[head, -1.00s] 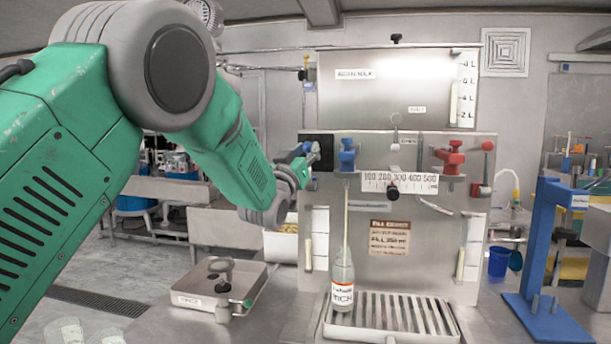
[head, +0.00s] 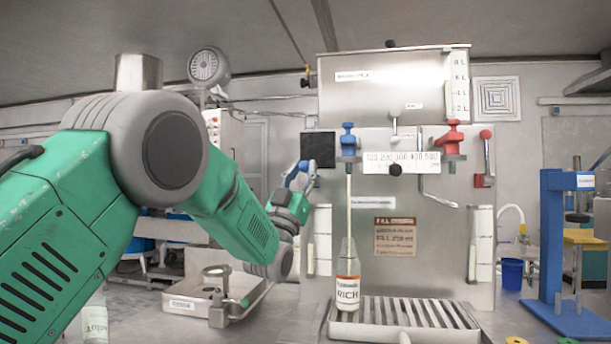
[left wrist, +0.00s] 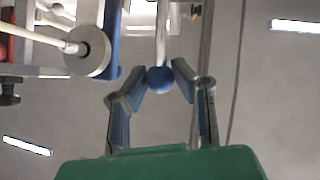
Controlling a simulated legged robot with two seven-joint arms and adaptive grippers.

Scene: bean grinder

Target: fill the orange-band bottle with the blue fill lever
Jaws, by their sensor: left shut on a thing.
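The bottle (head: 346,262) stands upright on the slotted drip tray, with an orange band and a label reading RICH. I cannot tell the fill level. My left gripper (head: 298,173) is left of the blue valve, in front of the steel panel. In the left wrist view, its blue fingers (left wrist: 160,80) are closed around the blue ball (left wrist: 160,84) at the end of a metal rod, the blue fill lever. In the head view the ball is hidden or too small to make out.
A red valve (head: 451,138) and red-knobbed lever (head: 485,150) are at right. A blue stand (head: 556,250) is further right.

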